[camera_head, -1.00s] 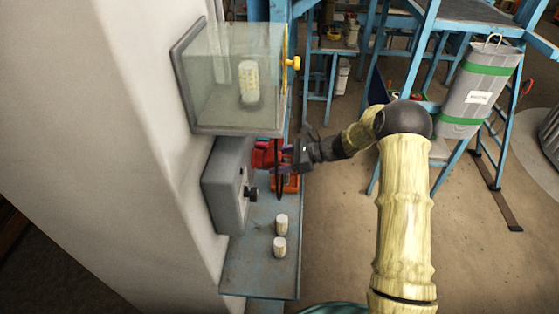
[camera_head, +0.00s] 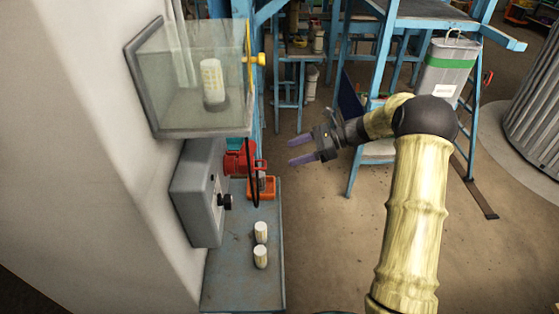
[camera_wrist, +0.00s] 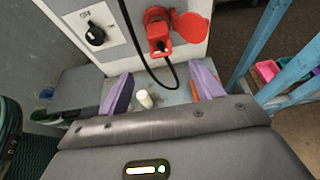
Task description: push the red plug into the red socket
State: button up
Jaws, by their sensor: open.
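The red socket (camera_head: 236,162) is on the side of a grey box on the wall; its round red lid (camera_wrist: 192,27) stands open to the right in the wrist view. The red plug (camera_wrist: 159,36) is at the socket's mouth with its black cable hanging down. It looks lodged in the socket, but I cannot tell how deep. My gripper (camera_head: 293,151) is open and empty, to the right of the plug and clear of it. Its purple fingers (camera_wrist: 162,90) show in the wrist view, below the plug in the picture.
The grey box (camera_head: 200,192) has a black knob (camera_head: 225,201). A clear case (camera_head: 195,80) juts out above it. Open floor lies right of the shelf.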

jog(key=v, duration=0.3)
dwell(0.4)
jog(key=s+d+f+n+t+h, duration=0.1)
jog(key=s+n+h, duration=0.5)
jog(key=s+n, duration=0.3)
jog(key=s+d+f+n+t+h, duration=0.1)
jog(key=s+n+h, duration=0.6)
jog(key=s, duration=1)
jog(key=shift+s+d+f+n+h, duration=0.3)
jog(key=shift+s+d+f+n, duration=0.1)
jog(key=shift+n, duration=0.8)
jog(key=shift+w, duration=0.1)
